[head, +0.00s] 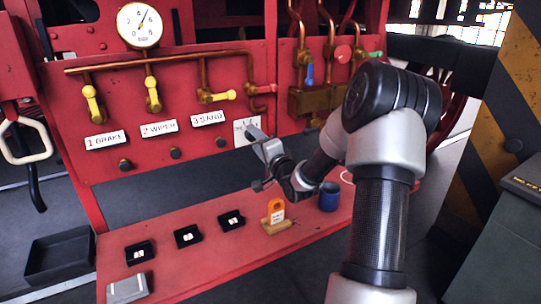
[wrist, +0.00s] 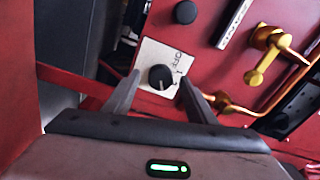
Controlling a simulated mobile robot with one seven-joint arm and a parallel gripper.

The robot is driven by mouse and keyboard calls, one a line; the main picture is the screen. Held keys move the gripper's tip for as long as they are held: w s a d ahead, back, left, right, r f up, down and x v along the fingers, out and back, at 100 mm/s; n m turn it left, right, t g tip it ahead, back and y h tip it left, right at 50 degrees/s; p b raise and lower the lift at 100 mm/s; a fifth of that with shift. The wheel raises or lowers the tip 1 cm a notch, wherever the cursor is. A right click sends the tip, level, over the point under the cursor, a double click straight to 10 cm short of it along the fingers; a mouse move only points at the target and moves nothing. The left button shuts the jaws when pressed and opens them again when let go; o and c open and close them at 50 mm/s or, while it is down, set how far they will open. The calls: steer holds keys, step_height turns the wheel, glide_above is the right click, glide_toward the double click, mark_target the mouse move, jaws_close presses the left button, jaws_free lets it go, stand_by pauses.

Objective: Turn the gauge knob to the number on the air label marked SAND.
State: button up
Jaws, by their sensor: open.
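The gauge knob (wrist: 161,77) is round and black with a pale pointer line, on a white dial plate (wrist: 151,56) with dark markings too small to read surely. In the head view the plate (head: 241,126) shows at the right of the label row, with the knob hidden behind my gripper. The SAND label (head: 208,118) reads "3 SAND"; it shows in part in the wrist view (wrist: 233,22). My gripper (head: 259,142) is open in front of the plate. In the wrist view its fingers (wrist: 160,83) stand on either side of the knob, with gaps to it.
Labels "1 BRAKE" (head: 105,140) and a "2" label (head: 159,128) hang left of SAND. Yellow valve handles (head: 152,95) and copper pipes stick out above, below a round gauge (head: 140,26).

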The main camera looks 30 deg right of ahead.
steer(key=s, duration=1.5)
steer(key=shift+s+f, duration=0.3)
